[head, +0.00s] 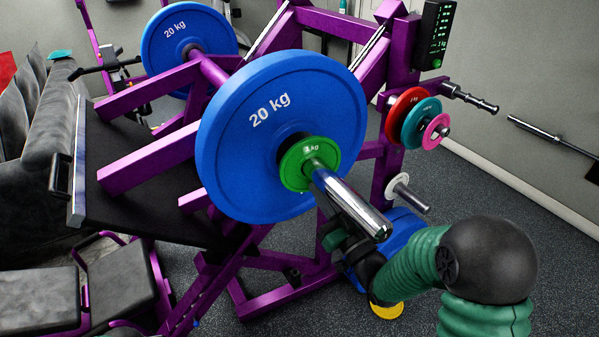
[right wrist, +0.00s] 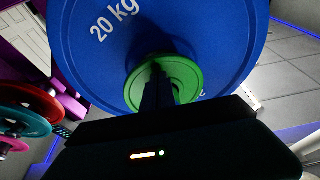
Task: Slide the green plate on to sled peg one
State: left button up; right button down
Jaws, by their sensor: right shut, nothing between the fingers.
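The small green plate (head: 295,176) sits around a chrome peg (head: 352,207), with its back close against a large blue 20 kg plate (head: 232,160) on the same peg. I cannot read a peg number. My right gripper (head: 333,199) is shut and empty, just below the peg and in front of the green plate. In the right wrist view, its dark fingers (right wrist: 158,80) point at the green plate (right wrist: 185,76) and cover part of its face. Whether they touch it is unclear. My left gripper is not in view.
A purple frame (head: 150,160) carries the pegs. Another blue plate (head: 180,45) is on the far side. Red (head: 399,105), teal (head: 413,125) and pink (head: 437,132) plates hang on a side peg. A white-collared peg (head: 410,194) juts out below. Open floor (head: 480,190) lies right.

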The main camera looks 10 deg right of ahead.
jog(key=shift+w+a, duration=0.25)
jog(key=shift+w, duration=0.4)
jog(key=shift+w+a, duration=0.2)
jog(key=shift+w, duration=0.4)
jog(key=shift+r, duration=0.1)
jog(key=s+d+b, duration=0.1)
jog(key=s+d, duration=0.1)
jog(key=s, duration=0.4)
jog(key=shift+s+d, duration=0.15)
